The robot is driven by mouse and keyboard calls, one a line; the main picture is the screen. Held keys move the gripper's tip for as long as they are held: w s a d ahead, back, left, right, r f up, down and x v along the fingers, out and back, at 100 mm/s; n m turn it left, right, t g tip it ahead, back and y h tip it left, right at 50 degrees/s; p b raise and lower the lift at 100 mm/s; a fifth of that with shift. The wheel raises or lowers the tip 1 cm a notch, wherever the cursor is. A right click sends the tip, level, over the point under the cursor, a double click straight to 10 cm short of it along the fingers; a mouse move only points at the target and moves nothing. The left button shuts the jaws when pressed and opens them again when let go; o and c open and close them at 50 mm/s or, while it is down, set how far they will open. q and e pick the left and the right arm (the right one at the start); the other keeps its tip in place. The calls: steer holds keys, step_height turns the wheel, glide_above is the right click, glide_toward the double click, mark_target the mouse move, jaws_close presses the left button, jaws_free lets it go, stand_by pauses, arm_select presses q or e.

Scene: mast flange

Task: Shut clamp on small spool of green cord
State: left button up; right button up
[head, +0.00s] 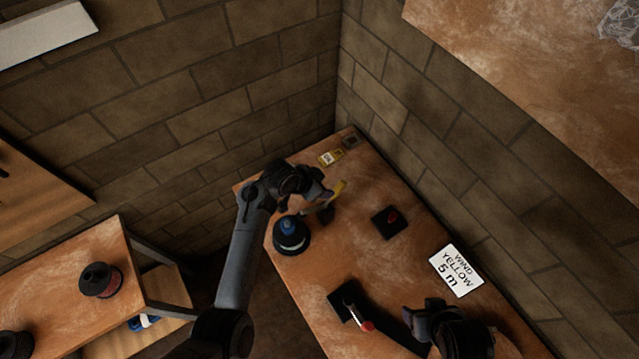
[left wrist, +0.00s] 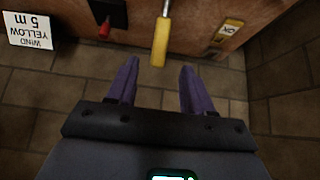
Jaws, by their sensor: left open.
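I cannot make out a green cord spool in either view. My left gripper (head: 322,199) is over the far part of the right-hand bench; its open fingers (left wrist: 158,68) show in the left wrist view. A yellow handle (head: 339,188) is beside it; in the left wrist view the yellow handle (left wrist: 161,42) lies just beyond and between the fingertips, apart from both. A dark spool with blue on it (head: 291,233) stands on the bench below the left gripper. My right gripper (head: 425,318) is at the bottom right, dark, its fingers unclear.
Two black blocks, one with a red part (head: 390,221) and one with a red-tipped lever (head: 350,303), sit on the bench. A sign (head: 456,271) reads "WIND YELLOW 5 m". A yellow labelled box (head: 330,158) is at the far end. A dark spool (head: 100,279) stands on the left bench.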

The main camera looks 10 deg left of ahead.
arm_select(q)
steer(key=shift+s+a+r, duration=0.25)
steer(key=shift+a+r, duration=0.1)
steer(key=shift+r, duration=0.15)
steer(key=shift+c, duration=0.5)
